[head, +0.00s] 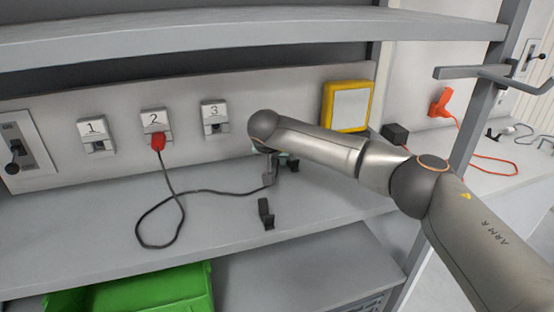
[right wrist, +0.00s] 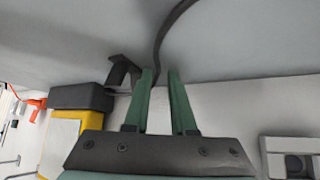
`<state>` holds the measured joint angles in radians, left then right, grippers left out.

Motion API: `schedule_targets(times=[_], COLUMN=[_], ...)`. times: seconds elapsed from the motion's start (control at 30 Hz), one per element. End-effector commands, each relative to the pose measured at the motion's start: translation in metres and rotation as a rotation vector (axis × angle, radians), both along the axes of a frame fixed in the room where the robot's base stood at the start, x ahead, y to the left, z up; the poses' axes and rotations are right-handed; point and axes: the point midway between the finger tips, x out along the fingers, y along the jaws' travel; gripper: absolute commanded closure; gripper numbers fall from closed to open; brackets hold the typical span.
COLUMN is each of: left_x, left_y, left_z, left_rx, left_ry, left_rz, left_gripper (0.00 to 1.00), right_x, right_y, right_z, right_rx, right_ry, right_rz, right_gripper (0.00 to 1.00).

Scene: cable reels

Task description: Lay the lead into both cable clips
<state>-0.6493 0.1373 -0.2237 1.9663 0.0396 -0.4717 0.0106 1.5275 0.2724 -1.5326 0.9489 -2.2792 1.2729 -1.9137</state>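The black lead (head: 182,208) runs from a red plug (head: 158,142) in socket 2, loops over the grey worktop and reaches my right gripper (head: 269,180). One black cable clip (head: 266,214) stands nearer the front edge. Another dark clip (head: 291,162) is partly hidden behind my right gripper. In the right wrist view my gripper's green fingers (right wrist: 160,72) stand apart. The lead (right wrist: 168,35) comes down to the gap at their tips, close to one finger; its contact there is unclear. A dark clip (right wrist: 122,70) is just beside that finger. My left gripper is out of view.
Sockets 1 (head: 97,135) and 3 (head: 214,117) are empty. A yellow-framed panel (head: 347,106) and a black box (head: 395,134) are behind my right arm. A green bin (head: 135,292) is below the worktop's front edge. A shelf (head: 240,30) hangs above.

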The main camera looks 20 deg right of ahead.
Motion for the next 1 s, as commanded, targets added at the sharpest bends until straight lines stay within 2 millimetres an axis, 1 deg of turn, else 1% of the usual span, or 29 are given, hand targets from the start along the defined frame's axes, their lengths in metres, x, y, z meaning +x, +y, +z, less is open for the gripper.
schedule_targets(times=[0.03, 0.17, 0.2, 0.5, 0.53, 0.8, 0.87, 1.0], left_x=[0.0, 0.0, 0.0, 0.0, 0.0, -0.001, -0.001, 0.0], left_y=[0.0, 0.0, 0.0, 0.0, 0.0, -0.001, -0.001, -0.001], left_z=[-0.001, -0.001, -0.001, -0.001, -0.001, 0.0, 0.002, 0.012], left_rx=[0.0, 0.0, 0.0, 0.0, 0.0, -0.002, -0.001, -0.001], left_ry=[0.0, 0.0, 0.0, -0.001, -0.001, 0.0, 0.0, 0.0], left_rz=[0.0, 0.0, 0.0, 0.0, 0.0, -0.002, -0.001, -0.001], left_gripper=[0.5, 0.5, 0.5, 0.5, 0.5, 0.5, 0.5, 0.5], right_x=[-0.005, -0.005, -0.005, -0.005, -0.005, -0.005, -0.005, -0.004], right_y=[-0.007, -0.008, -0.009, -0.01, -0.01, -0.011, -0.011, -0.011], right_z=[-0.014, -0.014, -0.014, -0.014, -0.014, -0.013, -0.01, 0.003], right_rx=[-0.008, -0.008, -0.008, -0.008, -0.008, -0.009, -0.009, -0.009], right_ry=[0.032, 0.032, 0.032, 0.032, 0.032, 0.032, 0.031, 0.029], right_rz=[-0.018, -0.02, -0.02, -0.023, -0.023, -0.025, -0.026, -0.026], right_gripper=[0.58, 0.58, 0.77, 0.43, 0.4, 0.4, 0.4, 0.4])
